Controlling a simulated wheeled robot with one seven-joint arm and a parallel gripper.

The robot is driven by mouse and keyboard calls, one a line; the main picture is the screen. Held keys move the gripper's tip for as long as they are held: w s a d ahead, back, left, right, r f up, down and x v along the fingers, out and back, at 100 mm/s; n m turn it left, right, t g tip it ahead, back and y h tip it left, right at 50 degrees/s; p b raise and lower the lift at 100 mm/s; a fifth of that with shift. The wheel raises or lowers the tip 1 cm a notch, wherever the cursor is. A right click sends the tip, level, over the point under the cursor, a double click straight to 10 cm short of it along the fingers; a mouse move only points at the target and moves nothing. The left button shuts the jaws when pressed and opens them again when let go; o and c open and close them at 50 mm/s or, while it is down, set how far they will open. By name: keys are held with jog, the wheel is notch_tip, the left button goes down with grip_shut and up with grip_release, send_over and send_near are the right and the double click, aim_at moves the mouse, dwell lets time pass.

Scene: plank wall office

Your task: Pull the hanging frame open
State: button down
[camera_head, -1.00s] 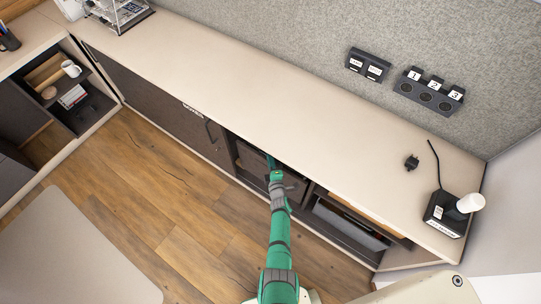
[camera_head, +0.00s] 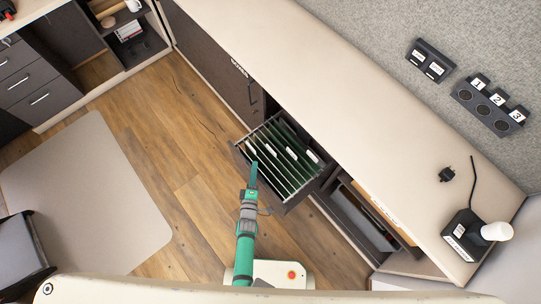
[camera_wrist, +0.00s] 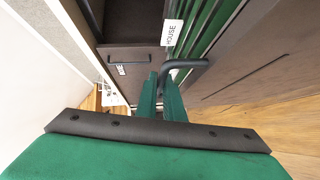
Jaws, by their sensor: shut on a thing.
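The hanging frame (camera_head: 245,152) is a dark pull-out file drawer with several green hanging folders and white tabs. In the head view it stands well out from under the long counter. My gripper (camera_head: 251,176) is at its front, at the end of my green arm. In the wrist view, my two green fingers (camera_wrist: 162,103) are shut on a dark bar handle (camera_wrist: 184,64) on the frame's front. A folder tab reading "HOUSE" (camera_wrist: 172,34) shows just beyond. The frame's runners are hidden.
The beige counter (camera_head: 330,110) runs above the cabinets. An open shelf compartment (camera_head: 365,220) is right of the frame, and a closed dark door (camera_head: 205,70) is left. A beige mat (camera_head: 85,195) and a chair (camera_head: 28,255) are on the left floor. Wood floor between is clear.

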jog(key=s+a, duration=0.4)
jog(key=shift+a, duration=0.15)
jog(key=c, duration=1.9)
grip_release()
jog(key=shift+s, duration=0.1)
jog(key=s+r, duration=0.1)
jog(key=s, duration=0.9)
jog(key=shift+s+a+r, duration=0.15)
jog(key=shift+s+r, duration=0.1)
jog(key=shift+s, duration=0.05)
